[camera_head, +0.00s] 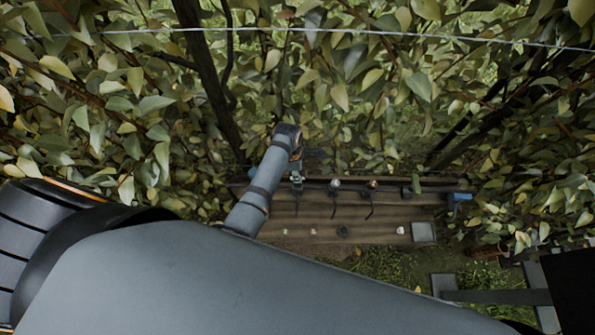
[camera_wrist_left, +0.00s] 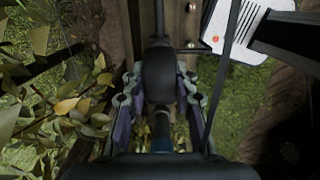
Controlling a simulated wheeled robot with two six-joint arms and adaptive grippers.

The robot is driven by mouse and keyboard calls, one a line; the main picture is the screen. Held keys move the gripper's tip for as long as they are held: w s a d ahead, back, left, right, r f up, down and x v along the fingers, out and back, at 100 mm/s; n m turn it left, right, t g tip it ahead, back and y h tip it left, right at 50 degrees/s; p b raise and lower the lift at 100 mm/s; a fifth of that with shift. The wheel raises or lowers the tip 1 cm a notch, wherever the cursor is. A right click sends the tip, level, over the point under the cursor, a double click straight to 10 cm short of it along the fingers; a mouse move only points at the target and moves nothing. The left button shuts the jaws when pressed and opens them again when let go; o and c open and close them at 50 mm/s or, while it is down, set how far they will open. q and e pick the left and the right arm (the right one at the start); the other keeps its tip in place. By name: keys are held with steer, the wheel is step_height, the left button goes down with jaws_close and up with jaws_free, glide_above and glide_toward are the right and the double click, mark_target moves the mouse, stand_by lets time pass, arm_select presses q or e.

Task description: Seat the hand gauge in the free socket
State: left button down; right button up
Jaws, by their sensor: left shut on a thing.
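My left gripper (camera_head: 297,172) is over the back edge of a brown wooden bench (camera_head: 315,243). In the left wrist view, its two fingers (camera_wrist_left: 158,95) are closed around a dark, rounded upright thing (camera_wrist_left: 159,68), which appears to be the hand gauge. A blue-grey part (camera_wrist_left: 161,132) shows below it, between the fingers. In the head view the held thing is too small and dark to make out. Several small dark fittings stand along the bench's back edge, one with a pale top (camera_head: 335,184). I cannot tell which socket is free. My right gripper is out of view.
A blue item (camera_head: 460,197) is at the bench's right end. A grey square plate (camera_head: 423,232) and several small round things lie toward the front. Leaves and branches crowd both sides, and a wire (camera_head: 330,30) crosses above. Grass shows at the front right.

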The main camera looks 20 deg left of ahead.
arm_select(q)
steer(key=shift+f, duration=0.35)
steer(key=c, duration=1)
jaws_free()
steer(key=r, duration=0.4)
steer(key=a+r, duration=0.1)
steer(key=r, duration=0.7)
steer(key=shift+s+a, duration=0.2)
steer(key=shift+f, duration=0.1)
